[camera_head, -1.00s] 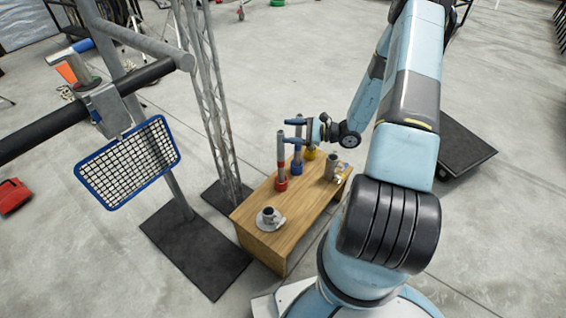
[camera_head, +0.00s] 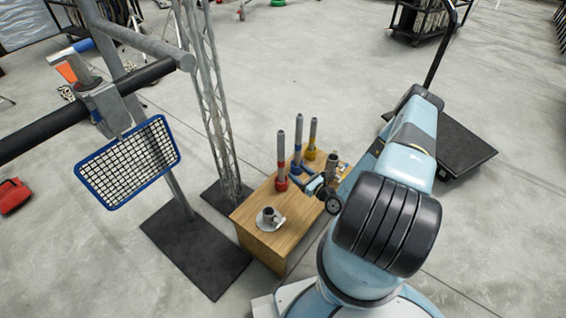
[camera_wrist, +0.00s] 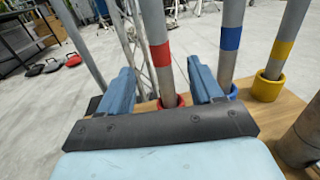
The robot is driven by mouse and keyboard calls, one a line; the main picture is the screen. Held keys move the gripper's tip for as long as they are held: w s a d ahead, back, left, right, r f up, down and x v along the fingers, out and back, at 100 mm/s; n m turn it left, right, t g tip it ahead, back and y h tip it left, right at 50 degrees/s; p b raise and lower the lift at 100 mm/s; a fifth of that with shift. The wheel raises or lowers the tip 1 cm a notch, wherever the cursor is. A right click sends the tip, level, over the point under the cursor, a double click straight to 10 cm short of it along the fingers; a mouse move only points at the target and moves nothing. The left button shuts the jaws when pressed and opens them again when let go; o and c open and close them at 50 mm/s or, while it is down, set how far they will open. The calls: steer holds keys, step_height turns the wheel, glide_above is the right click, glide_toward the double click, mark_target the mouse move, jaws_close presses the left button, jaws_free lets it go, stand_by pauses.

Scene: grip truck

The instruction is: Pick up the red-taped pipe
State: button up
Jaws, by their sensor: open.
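The red-taped pipe (camera_head: 281,150) stands upright in a red holder (camera_head: 281,185) on a wooden table. In the wrist view the pipe (camera_wrist: 155,25) rises between my two blue fingers, with its red tape just above fingertip level. My gripper (camera_wrist: 160,68) is open, with a finger on each side of the pipe's line and clear gaps to both. In the head view my gripper (camera_head: 301,180) is low over the table, just right of the red holder. I cannot tell whether the fingertips reach past the pipe. The holder is partly hidden behind my palm.
A blue-taped pipe (camera_head: 298,133) and a yellow-taped pipe (camera_head: 312,135) stand close to the right. A cup on a saucer (camera_head: 268,224) sits near the table's (camera_head: 262,243) left end. A metal pot (camera_head: 333,165) stands at the right. A lattice truss (camera_head: 213,110) rises behind.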

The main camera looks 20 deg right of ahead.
mark_target(281, 162)
steer(key=x, duration=1.3)
steer(key=shift+r, duration=0.2)
steer(key=shift+a, duration=0.1)
steer(key=shift+c, duration=0.4)
jaws_close()
steer(key=shift+w+r, duration=0.1)
